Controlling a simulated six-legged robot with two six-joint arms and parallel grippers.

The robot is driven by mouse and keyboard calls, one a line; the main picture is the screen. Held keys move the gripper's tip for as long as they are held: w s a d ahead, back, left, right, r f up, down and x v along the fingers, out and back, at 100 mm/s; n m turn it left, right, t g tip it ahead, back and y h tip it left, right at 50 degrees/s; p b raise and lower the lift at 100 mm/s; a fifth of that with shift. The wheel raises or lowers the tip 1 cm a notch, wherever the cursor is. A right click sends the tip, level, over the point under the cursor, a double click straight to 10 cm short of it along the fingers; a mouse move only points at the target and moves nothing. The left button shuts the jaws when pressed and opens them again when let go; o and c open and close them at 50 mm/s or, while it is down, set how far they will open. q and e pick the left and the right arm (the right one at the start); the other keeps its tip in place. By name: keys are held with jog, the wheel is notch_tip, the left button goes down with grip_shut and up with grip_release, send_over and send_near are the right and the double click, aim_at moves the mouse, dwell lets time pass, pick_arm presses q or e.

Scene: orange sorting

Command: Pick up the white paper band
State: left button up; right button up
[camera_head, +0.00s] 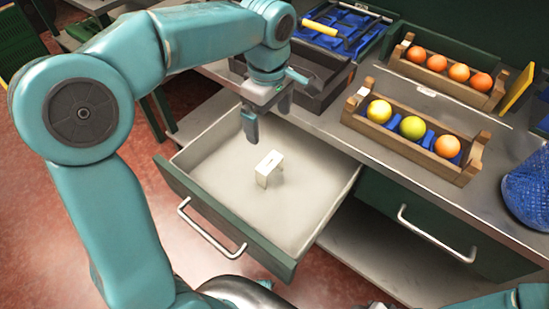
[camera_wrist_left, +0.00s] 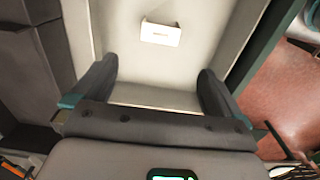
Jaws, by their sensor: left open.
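The white paper band (camera_head: 268,164) stands in the open drawer (camera_head: 222,128), a small folded strip with two short legs. In the left wrist view the band (camera_wrist_left: 161,33) lies ahead of the fingers, near the top of the picture. My left gripper (camera_head: 266,112) hangs over the back part of the drawer, above and apart from the band. Its two fingers (camera_wrist_left: 156,85) are spread wide with nothing between them. My right gripper does not show in either view.
Wooden crates (camera_head: 408,138) (camera_head: 447,77) holding oranges and yellow-green fruit stand on the metal counter (camera_head: 480,201). A dark toolbox (camera_head: 312,75) is behind the drawer. A blue mesh (camera_head: 527,188) sits at the right. The drawer floor around the band is bare.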

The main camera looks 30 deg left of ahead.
pick_arm(q)
jog(key=b, duration=0.2)
send_over(269, 162)
notch_tip(269, 162, down, 10)
jog(key=shift+f, duration=0.75)
notch_tip(269, 162, down, 5)
jog(key=shift+r, duration=0.1)
jog(key=c, duration=0.8)
